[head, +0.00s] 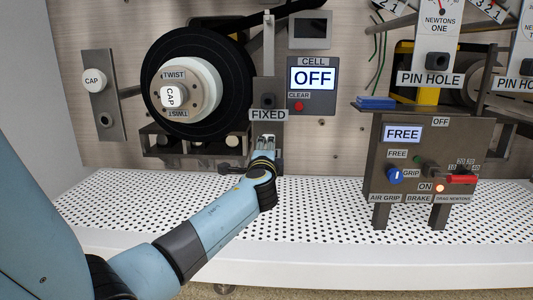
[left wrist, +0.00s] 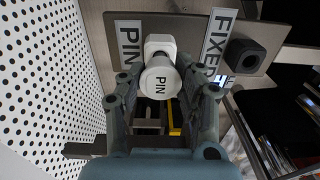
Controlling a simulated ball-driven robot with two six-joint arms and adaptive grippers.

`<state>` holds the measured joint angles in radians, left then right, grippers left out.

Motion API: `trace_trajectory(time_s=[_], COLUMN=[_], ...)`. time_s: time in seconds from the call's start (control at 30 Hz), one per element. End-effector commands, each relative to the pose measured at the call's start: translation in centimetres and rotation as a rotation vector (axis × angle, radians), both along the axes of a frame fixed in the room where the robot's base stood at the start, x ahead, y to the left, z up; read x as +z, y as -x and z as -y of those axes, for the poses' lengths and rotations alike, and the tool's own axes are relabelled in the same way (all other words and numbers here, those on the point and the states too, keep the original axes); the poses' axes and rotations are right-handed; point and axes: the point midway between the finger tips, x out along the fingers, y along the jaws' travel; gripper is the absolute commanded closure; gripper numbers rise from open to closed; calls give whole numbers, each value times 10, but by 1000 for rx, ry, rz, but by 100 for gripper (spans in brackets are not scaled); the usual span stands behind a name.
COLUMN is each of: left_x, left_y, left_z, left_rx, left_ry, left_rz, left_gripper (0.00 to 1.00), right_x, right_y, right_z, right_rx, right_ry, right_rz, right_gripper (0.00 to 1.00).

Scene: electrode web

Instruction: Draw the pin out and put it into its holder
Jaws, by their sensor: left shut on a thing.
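The pin (left wrist: 160,84) is a white knob lettered PIN in the left wrist view. It sits between the two fingers of my left gripper (head: 264,145), which is shut on it. Behind the knob is a brown plate with a PIN label (left wrist: 129,46) and a FIXED label (left wrist: 220,38). A dark square socket (left wrist: 246,58) stands beside the FIXED label. Whether the pin's shank is in the plate is hidden. In the head view my gripper is just below the FIXED label (head: 268,115) and hides the pin. My right gripper is not in view.
A black roll (head: 222,88) with a white CAP hub is left of the fixed plate. A CELL display (head: 313,78) reads OFF. A control box (head: 427,150) reading FREE stands right. PIN HOLE plates (head: 437,62) are at upper right. The white perforated shelf (head: 320,205) is largely clear.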

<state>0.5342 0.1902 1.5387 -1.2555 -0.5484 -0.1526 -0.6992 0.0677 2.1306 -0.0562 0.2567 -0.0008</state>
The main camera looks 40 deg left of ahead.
Motion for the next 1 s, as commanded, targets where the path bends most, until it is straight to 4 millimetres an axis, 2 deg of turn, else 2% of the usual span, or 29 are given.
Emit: trace_trajectory(time_s=[0.67,0.7,0.9,1.0], left_x=[0,0,0,0], left_y=[-14,-15,-14,-14], left_z=[-9,-9,-9,-9], left_rx=[0,0,0,0], left_ry=[0,0,1,1], left_rz=[0,0,1,1], left_gripper=[100,66,40,38], right_x=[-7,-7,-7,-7], right_y=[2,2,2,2], right_z=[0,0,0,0], right_rx=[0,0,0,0], right_ry=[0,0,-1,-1], right_rz=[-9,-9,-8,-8], right_gripper=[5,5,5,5])
